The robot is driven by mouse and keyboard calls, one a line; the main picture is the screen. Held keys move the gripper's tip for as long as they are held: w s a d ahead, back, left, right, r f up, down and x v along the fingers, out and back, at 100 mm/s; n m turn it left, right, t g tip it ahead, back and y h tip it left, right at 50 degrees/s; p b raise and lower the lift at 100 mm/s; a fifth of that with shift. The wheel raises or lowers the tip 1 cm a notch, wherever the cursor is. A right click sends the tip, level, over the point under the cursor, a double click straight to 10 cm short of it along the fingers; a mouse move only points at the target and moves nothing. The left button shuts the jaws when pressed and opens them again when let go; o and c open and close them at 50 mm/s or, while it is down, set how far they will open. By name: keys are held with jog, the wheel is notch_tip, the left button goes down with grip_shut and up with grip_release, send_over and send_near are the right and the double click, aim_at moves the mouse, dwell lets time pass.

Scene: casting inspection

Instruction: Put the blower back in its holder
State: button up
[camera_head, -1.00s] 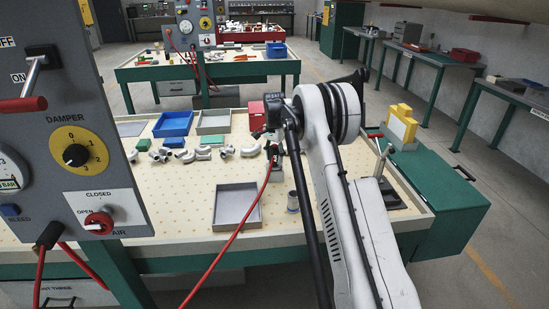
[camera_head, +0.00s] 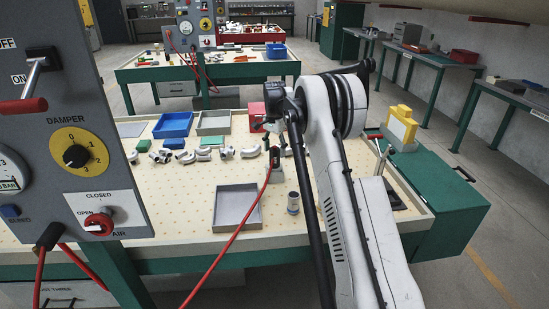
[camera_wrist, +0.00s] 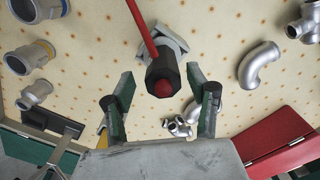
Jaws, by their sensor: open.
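The blower (camera_wrist: 163,72), a dark cylinder with a red tip and a red hose, is between the two spread fingers of my gripper (camera_wrist: 161,84) in the wrist view. The fingers are open and apart from its sides. A light grey angular piece (camera_wrist: 178,38), which looks like the holder, is right behind the blower. I cannot tell how deep the blower sits in it. In the head view the dark blower (camera_head: 275,157) is small, below my gripper (camera_head: 269,139), with its hose running down to the front; my wrist partly hides this area.
Silver pipe fittings (camera_wrist: 260,64) lie around on the dotted worktop, with a red box (camera_wrist: 274,145) close by on the right. The head view shows a grey tray (camera_head: 237,207), a blue bin (camera_head: 173,125), a small cylinder (camera_head: 293,203) and a yellow block (camera_head: 401,126).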

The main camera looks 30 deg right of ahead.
notch_tip(320, 180, up, 9)
jog(key=shift+f, duration=0.1)
jog(key=s+a+r+n+t, duration=0.2)
jog(key=s+a+r+n, duration=0.1)
jog(key=s+a+r, duration=0.6)
jog(key=s+a+r+n+t, duration=0.1)
jog(key=s+a+r+n, duration=0.2)
jog(key=s+a+r, duration=0.6)
jog(key=s+a+f+n+t, duration=0.1)
jog(key=s+a+f+n, duration=0.1)
jog(key=s, duration=0.8)
jog(key=s+a+f+n+t, duration=0.1)
jog(key=s+f, duration=0.4)
jog(key=s, duration=0.5)
jog(key=s+a+f+n+t, duration=0.2)
jog(key=s+a+f+n, duration=0.1)
jog(key=s, duration=0.7)
jog(key=shift+s+a+f+n, duration=0.25)
jog(key=shift+f+n, duration=0.25)
jog(key=shift+f, duration=0.15)
